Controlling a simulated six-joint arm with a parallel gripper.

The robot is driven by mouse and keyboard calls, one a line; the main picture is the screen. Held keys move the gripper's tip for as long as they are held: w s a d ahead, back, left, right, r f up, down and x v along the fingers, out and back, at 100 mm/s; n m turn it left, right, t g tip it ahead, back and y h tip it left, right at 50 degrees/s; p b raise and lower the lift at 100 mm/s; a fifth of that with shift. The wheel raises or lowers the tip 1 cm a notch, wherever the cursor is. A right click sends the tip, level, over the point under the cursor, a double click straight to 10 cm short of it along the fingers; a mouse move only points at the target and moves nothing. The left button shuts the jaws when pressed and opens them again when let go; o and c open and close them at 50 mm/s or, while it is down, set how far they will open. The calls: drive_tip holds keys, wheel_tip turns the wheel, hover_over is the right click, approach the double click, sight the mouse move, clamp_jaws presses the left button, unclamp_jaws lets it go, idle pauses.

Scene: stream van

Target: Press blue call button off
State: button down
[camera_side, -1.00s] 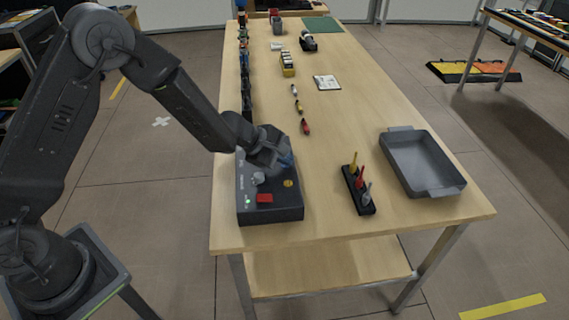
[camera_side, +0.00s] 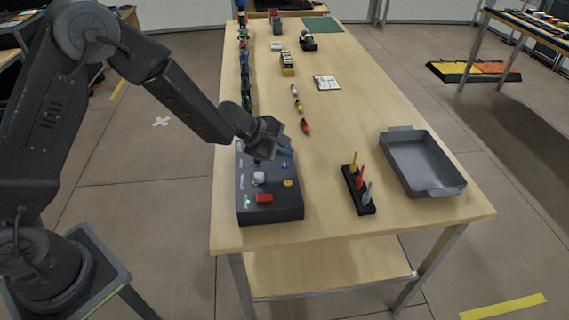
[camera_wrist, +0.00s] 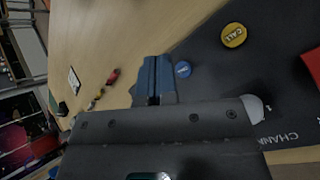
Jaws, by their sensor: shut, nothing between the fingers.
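The dark control box (camera_side: 270,205) sits at the near left of the table. Its small round blue button (camera_side: 285,165) shows uncovered in the side view, behind the yellow button (camera_side: 288,183). In the wrist view the blue button (camera_wrist: 183,69) appears just right of my fingertips, its lettering too small to read. The yellow button (camera_wrist: 234,35) there reads CALL. My gripper (camera_side: 286,150) is shut and empty, above the back part of the box and apart from the blue button. Whether the blue button is on or off I cannot tell.
The box also carries a red button (camera_side: 264,198), a pale knob (camera_side: 258,178) and a lit green lamp (camera_side: 248,202). To the right stand a rack of colored tools (camera_side: 358,190) and a grey tray (camera_side: 420,165). Small connectors (camera_side: 305,127) lie behind the box.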

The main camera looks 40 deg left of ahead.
drive_tip(key=shift+r, duration=2.35)
wheel_tip(320, 180, up, 10)
drive_tip(key=m+h, duration=0.1)
drive_tip(key=m, duration=0.5)
hover_over(284, 166)
drive_tip(key=s+d, duration=0.2)
drive_tip(key=s, duration=0.4)
drive_tip(key=s+r+m+g, duration=0.1)
drive_tip(key=s+r+m, duration=0.35)
drive_tip(key=s, duration=0.25)
drive_tip(key=s+a+m+y, duration=0.3)
drive_tip(key=s+a+m, duration=0.1)
drive_tip(key=s, duration=0.5)
drive_tip(key=s+a+r+m+y, duration=0.1)
drive_tip(key=s+a+m+y, duration=0.2)
drive_tip(key=s, duration=0.7)
drive_tip(key=shift+a+r+m+g+y, duration=0.15)
drive_tip(key=shift+a+m+g+y, duration=0.2)
drive_tip(key=shift+a+m, duration=0.4)
